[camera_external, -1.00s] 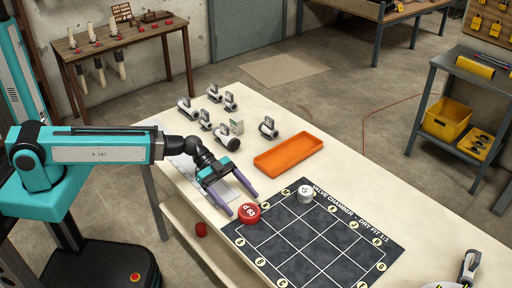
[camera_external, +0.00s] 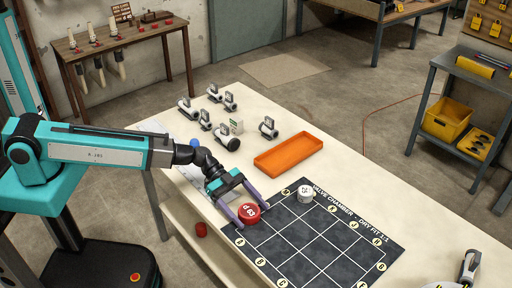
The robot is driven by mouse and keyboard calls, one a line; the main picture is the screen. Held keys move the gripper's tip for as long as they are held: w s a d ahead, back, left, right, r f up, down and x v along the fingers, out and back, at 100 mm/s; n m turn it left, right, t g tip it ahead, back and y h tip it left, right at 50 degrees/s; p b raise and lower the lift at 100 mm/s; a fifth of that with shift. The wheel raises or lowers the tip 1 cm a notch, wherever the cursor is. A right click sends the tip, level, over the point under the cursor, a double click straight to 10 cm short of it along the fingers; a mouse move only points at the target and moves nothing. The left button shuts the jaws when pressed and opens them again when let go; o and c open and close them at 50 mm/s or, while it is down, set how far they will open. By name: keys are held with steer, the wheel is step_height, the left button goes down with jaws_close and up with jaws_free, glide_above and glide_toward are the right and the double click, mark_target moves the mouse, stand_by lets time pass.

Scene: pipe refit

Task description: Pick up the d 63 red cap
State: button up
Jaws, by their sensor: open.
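I cannot tell whether either finger touches the cap. A white cap or fitting marked 25 (camera_external: 305,194) stands on the mat's upper edge, to the right of the red cap.
An orange tray (camera_external: 288,154) lies behind the mat. Several grey and white pipe fittings (camera_external: 227,136) stand at the table's far left. Another red piece (camera_external: 201,229) sits on the lower shelf.

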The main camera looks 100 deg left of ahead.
mark_target(249, 210)
steer(key=c, duration=1.1)
steer(key=shift+o, duration=0.2)
steer(key=shift+r, duration=0.1)
steer(key=shift+r+b, duration=1.35)
steer(key=shift+r, duration=3.55)
